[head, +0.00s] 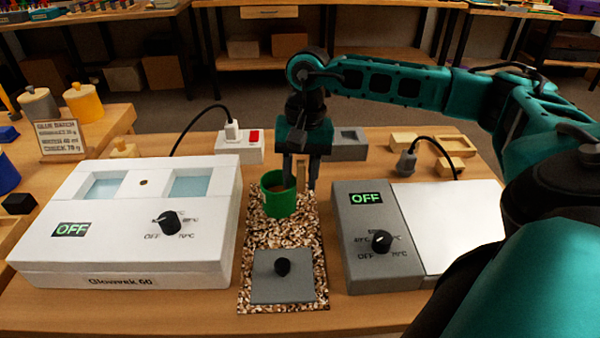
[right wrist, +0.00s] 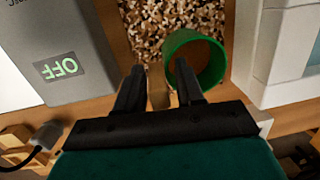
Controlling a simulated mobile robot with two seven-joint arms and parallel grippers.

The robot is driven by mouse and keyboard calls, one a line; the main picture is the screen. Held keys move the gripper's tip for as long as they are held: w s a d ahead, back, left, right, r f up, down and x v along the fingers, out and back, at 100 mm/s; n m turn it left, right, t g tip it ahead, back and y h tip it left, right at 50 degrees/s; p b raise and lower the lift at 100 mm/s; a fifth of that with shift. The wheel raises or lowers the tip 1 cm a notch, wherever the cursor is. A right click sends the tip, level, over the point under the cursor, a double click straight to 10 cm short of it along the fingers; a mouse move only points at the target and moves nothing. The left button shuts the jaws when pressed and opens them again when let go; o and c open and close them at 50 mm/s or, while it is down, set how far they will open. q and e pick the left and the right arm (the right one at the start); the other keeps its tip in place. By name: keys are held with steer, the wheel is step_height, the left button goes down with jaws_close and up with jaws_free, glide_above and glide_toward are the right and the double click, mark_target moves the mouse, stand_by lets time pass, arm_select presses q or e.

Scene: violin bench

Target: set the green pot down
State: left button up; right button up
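The green pot (head: 279,203) is upright, with its base appearing to rest on the far part of the speckled mat (head: 275,238). It looks open at the top with brown inside. My right gripper (head: 300,180) points down at the pot's right rim. Its fingers are apart. In the right wrist view, one finger of the gripper (right wrist: 157,88) overlaps the mouth of the pot (right wrist: 212,50), and the other is outside it. Whether a finger touches the rim cannot be told. My left gripper is not in view.
A grey lid with a black knob (head: 268,287) lies on the near part of the mat. A white heater (head: 130,255) stands left, a grey heater (head: 375,268) right; both displays read OFF. A white power strip (head: 238,147) and grey block (head: 347,143) stand behind.

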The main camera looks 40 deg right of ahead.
steer(key=shift+o, duration=1.1)
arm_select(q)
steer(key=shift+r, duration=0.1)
arm_select(e)
steer(key=shift+r, duration=0.15)
steer(key=shift+r, duration=0.35)
arm_select(q)
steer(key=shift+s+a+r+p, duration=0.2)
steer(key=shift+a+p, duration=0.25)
steer(key=shift+p, duration=0.45)
arm_select(e)
step_height(320, 180, up, 11)
steer(key=d, duration=0.1)
steer(key=shift+w+d+r, duration=0.15)
steer(key=shift+w+d, duration=0.1)
steer(key=shift+d, duration=0.1)
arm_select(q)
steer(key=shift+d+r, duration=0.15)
